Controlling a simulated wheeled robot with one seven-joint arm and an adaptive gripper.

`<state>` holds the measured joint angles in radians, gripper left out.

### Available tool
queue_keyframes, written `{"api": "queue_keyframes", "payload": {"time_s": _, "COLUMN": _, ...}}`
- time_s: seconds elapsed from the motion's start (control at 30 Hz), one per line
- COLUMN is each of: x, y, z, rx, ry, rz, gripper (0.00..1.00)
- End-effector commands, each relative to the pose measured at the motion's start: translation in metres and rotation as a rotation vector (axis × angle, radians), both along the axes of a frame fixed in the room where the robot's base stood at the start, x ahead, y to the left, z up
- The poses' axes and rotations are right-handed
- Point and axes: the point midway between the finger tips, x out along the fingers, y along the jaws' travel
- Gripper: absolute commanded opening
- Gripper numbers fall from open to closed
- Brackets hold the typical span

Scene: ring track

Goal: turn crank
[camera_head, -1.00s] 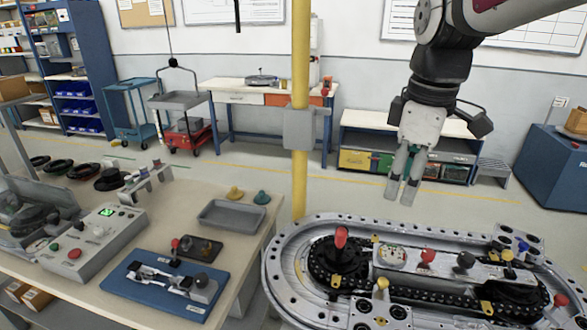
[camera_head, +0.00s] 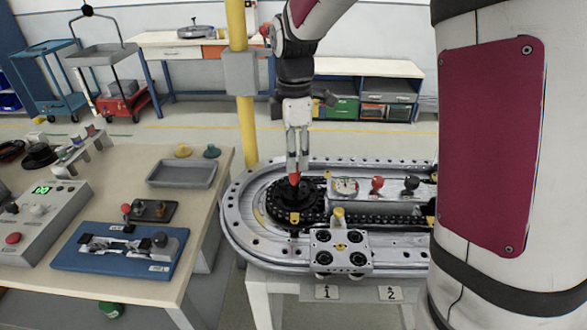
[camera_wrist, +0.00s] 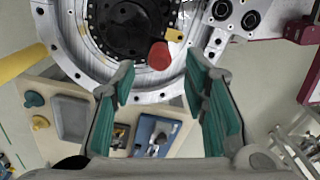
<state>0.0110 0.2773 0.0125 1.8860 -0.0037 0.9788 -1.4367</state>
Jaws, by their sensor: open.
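The crank is a black wheel (camera_head: 280,207) with an upright red knob (camera_head: 294,180), at the left end of the silver oval ring track (camera_head: 241,228). In the wrist view the red knob (camera_wrist: 159,55) shows at the edge of the black hub (camera_wrist: 128,28). My gripper (camera_head: 297,168) points down just above the knob in the head view. In the wrist view my gripper (camera_wrist: 160,72) is open, and the knob appears in the gap between its green-padded fingertips. I cannot tell whether either finger touches the knob.
A grey gauge box (camera_head: 345,188) and red and black knobs stand mid-track. A four-holed carriage (camera_head: 341,250) sits at the track's front. A yellow post (camera_head: 247,125) rises behind the track's left end. A workbench (camera_head: 205,215) with a grey tray (camera_head: 182,173) stands left.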

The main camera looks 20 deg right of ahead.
Motion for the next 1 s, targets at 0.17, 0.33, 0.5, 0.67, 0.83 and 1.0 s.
{"api": "queue_keyframes", "payload": {"time_s": 0.17, "x": 0.000, "y": 0.000, "z": -0.029, "rx": 0.000, "ry": 0.002, "rz": 0.000, "gripper": 0.41}}
{"api": "queue_keyframes", "payload": {"time_s": 0.33, "x": 0.000, "y": 0.001, "z": -0.045, "rx": 0.000, "ry": 0.001, "rz": 0.001, "gripper": 0.41}}
{"api": "queue_keyframes", "payload": {"time_s": 0.5, "x": 0.000, "y": 0.000, "z": -0.049, "rx": 0.001, "ry": -0.001, "rz": 0.000, "gripper": 0.41}}
{"api": "queue_keyframes", "payload": {"time_s": 0.67, "x": 0.000, "y": 0.000, "z": -0.049, "rx": 0.001, "ry": -0.001, "rz": 0.000, "gripper": 0.41}}
{"api": "queue_keyframes", "payload": {"time_s": 0.83, "x": 0.000, "y": 0.000, "z": -0.049, "rx": 0.001, "ry": -0.001, "rz": 0.000, "gripper": 0.11}}
{"api": "queue_keyframes", "payload": {"time_s": 1.0, "x": 0.000, "y": 0.000, "z": -0.049, "rx": 0.001, "ry": -0.001, "rz": 0.000, "gripper": 0.00}}
